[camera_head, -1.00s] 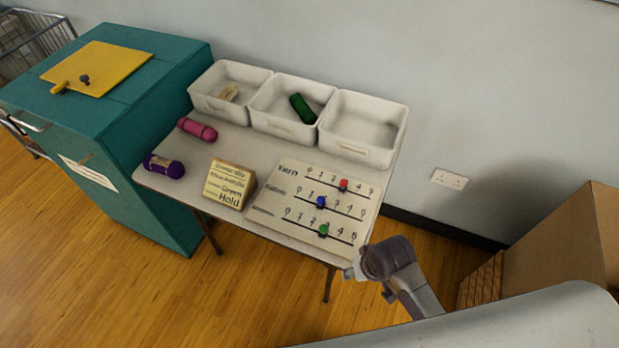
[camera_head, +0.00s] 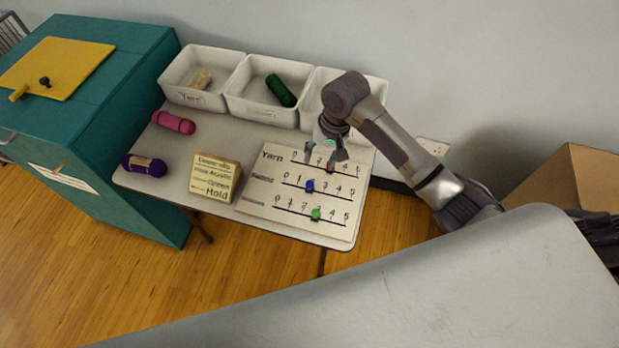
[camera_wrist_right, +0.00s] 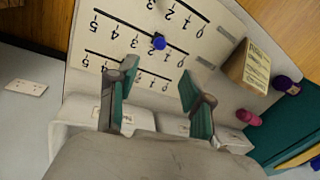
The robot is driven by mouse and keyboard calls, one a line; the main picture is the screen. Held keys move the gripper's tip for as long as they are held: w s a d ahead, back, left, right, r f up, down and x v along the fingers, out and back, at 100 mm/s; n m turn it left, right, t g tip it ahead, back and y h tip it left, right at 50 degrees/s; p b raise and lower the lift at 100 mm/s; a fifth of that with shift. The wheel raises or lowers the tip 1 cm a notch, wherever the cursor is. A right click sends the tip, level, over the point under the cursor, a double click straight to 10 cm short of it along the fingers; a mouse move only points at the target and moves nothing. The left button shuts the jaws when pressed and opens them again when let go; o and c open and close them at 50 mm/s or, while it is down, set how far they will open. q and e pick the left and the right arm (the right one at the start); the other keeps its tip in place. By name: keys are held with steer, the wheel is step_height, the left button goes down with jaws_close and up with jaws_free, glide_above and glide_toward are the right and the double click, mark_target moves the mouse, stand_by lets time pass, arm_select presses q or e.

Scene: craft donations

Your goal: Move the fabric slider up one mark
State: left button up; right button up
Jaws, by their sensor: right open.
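The white slider board (camera_head: 262,200) lies at the front right of the table, with three numbered rows. The blue knob (camera_head: 310,186) on the middle row, the fabric one, stands at about mark 2. It also shows in the wrist view (camera_wrist_right: 158,42), just beyond my fingertips. The green knob (camera_head: 316,214) sits on the lowest row, near mark 3. My right gripper (camera_head: 325,155) is open and empty over the yarn row, its fingers spread either side. The red yarn knob is largely hidden by the gripper. My left gripper is out of view.
Three white bins (camera_head: 191,99) line the back of the table; the arm partly covers the right one. A sign block (camera_head: 214,178) stands left of the board. Pink (camera_head: 173,122) and purple (camera_head: 145,166) rolls lie farther left, beside a teal cabinet (camera_head: 120,120).

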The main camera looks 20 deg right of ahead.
mark_target(311, 182)
steer(key=f, duration=0.4)
steer(key=a+f, duration=0.1)
steer(key=f, duration=0.3)
steer(key=w+a+f, duration=0.1)
steer(key=f, duration=0.3)
steer(key=shift+a+f, duration=0.1)
steer(key=shift+f, duration=0.05)
jaws_close()
